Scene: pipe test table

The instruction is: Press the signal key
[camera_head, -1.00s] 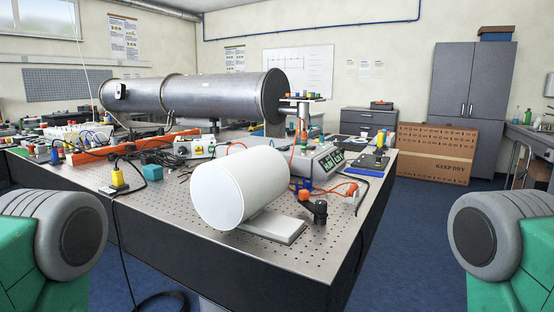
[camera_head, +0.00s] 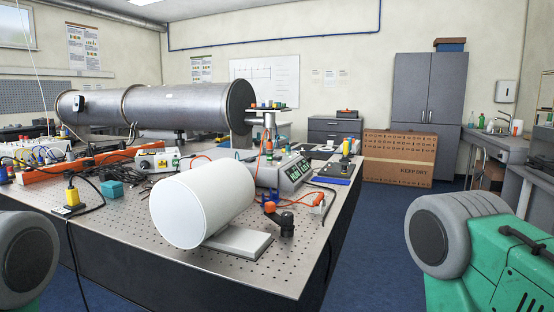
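A small dark device on a blue base (camera_head: 341,168) lies near the right edge of the perforated metal table (camera_head: 120,215). It may be the signal key, but it is too small to be sure. A black lever-like fitting with an orange part (camera_head: 280,219) stands nearer, right of the white cylinder. Neither of my grippers is in view. Only grey and green upper parts of my arms show at the lower left and lower right.
A white cylinder (camera_head: 205,205) on a flat stand fills the near table corner. Behind it are a bench instrument with green displays (camera_head: 292,172), orange cables and a large metal pipe (camera_head: 160,105). Blue floor (camera_head: 385,240) is free right of the table. A cardboard box (camera_head: 398,158) stands beyond.

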